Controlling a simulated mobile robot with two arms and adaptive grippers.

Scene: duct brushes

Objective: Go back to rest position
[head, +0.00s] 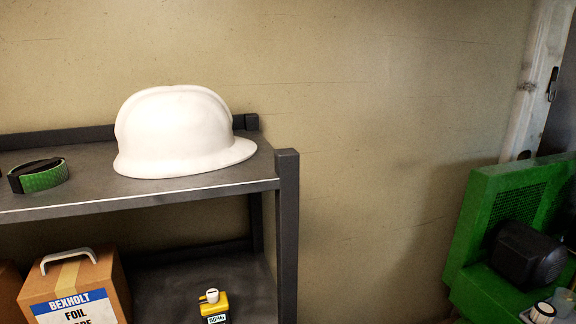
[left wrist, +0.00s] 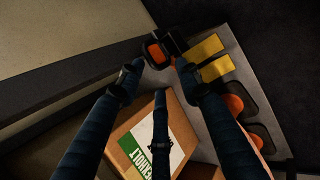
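My left gripper (left wrist: 157,72) shows in the left wrist view, with dark blue fingers reaching up from the bottom edge. Its two outer fingertips are apart, and a third finger stands between them lower down. A dark object with an orange patch (left wrist: 157,53) shows just past the fingertips; I cannot tell whether they touch it, but they do not look closed on it. Neither gripper shows in the head view, and my right gripper is in no view.
A grey shelf (head: 225,184) holds a white hard hat (head: 172,130) and a green-and-black ring-shaped item (head: 42,178). Below are a cardboard box (head: 105,290) and a yellow device (head: 213,308). A green machine (head: 487,215) stands right. The wrist view shows a green-labelled box (left wrist: 125,140) and yellow blocks (left wrist: 206,48).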

